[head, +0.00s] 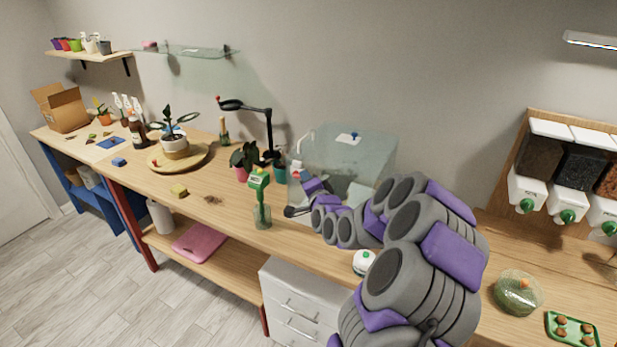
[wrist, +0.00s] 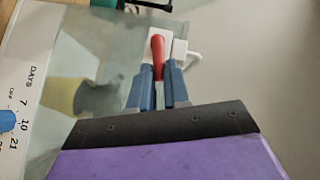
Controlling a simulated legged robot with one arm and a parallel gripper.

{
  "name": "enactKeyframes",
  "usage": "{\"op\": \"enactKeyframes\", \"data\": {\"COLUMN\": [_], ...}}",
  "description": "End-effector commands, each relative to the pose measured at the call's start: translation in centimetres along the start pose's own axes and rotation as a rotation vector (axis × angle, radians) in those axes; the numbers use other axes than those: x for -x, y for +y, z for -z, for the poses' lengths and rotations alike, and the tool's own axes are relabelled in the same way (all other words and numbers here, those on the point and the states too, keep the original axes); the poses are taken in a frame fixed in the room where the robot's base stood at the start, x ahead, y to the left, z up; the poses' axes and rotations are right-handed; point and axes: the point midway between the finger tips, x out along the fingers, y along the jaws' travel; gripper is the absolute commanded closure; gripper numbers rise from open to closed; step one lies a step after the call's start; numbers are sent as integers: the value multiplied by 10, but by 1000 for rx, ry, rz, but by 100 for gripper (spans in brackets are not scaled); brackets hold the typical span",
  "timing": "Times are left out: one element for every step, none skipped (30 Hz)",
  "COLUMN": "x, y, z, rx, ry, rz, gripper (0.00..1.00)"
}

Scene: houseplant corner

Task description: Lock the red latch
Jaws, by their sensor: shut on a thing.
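The red latch (wrist: 157,46) shows in the wrist view as a slim red lever on a white mount (wrist: 180,48). It stands out beyond my fingertips, and its lower part is between them. My gripper (wrist: 158,74) has blue fingers, one on each side of the lever, shut on it. In the head view my gripper (head: 298,184) is at the left front corner of a clear box (head: 365,157). The latch is a tiny red spot (head: 296,174) there, partly hidden by my gripper.
In the wrist view, a white day-scale panel (wrist: 30,75) with a blue knob lies at the left. In the head view, a green-topped device in a jar (head: 260,200) and a potted plant (head: 245,160) stand left of my gripper. A black lamp (head: 268,125) stands behind.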

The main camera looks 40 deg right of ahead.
Motion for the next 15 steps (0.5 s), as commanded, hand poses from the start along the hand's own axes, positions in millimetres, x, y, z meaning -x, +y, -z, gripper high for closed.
{"op": "enactKeyframes", "data": {"x": [0, 0, 0, -1, -1, -2, -2, -2, -3, -3, -4, -4, -5, -5, -6], "y": [-8, -10, -12, -14, -16, -18, -20, -21, -22, -24, -26, -27, -28, -29, -30], "z": [-2, -1, 0, 0, 0, 0, 1, 1, 0, 0, 0, 0, -1, -1, -1], "rx": [31, 52, 79, 99, 119, 147, 167, 185, 212, 233, 252, 278, 299, 316, 341], "ry": [-18, -23, -28, -35, -42, -48, -53, -59, -68, -73, -78, -87, -94, -99, -105], "rz": [-33, -53, -78, -98, -119, -144, -163, -185, -212, -231, -251, -278, -299, -318, -341], "gripper": [100, 100, 100, 100, 100, 100, 100, 100, 100, 100, 100, 100, 100, 100, 100]}}
